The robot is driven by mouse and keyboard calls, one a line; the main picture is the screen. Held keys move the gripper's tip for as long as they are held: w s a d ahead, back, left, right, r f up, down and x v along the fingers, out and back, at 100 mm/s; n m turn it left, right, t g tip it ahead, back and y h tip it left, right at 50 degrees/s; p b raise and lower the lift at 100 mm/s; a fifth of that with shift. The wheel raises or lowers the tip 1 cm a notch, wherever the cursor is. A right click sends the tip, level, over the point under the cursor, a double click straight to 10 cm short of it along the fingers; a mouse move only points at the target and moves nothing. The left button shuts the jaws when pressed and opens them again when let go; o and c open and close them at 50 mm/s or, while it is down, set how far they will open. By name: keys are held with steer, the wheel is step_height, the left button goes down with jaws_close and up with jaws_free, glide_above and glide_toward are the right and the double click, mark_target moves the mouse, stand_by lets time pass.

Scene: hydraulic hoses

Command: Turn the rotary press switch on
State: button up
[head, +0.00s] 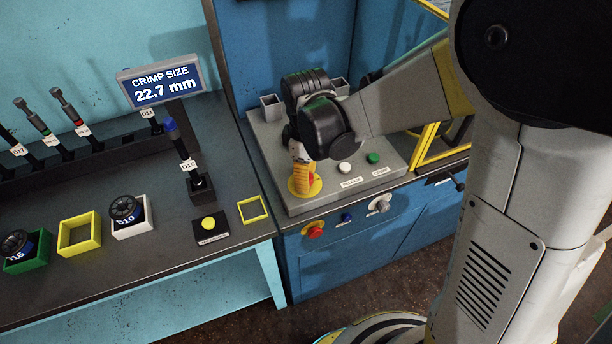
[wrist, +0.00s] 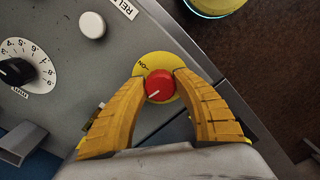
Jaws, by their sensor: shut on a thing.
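The rotary switch is a red round knob (wrist: 160,86) on a yellow disc (wrist: 151,60) near the edge of the grey control panel. A white line on the knob points to the lower left in the wrist view. Lettering that looks like ON is on the disc, above and left of the knob. My gripper (wrist: 161,82) has its two orange fingers on opposite sides of the knob, shut on it. In the head view my gripper (head: 305,182) comes down onto the yellow disc (head: 304,191) and hides the knob.
A white button (head: 345,168) and a green button (head: 374,158) sit right of my gripper. A numbered dial (wrist: 17,72) is also on the panel. A red knob (head: 315,230) is on the blue cabinet's front. A display (head: 163,84) reads CRIMP SIZE 22.7 mm.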

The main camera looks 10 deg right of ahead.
steer(key=m, duration=0.4)
steer(key=shift+s, duration=0.1)
steer(key=m, duration=0.8)
steer(key=shift+a+m, duration=0.1)
steer(key=shift+m, duration=2)
steer(key=o, duration=1.2)
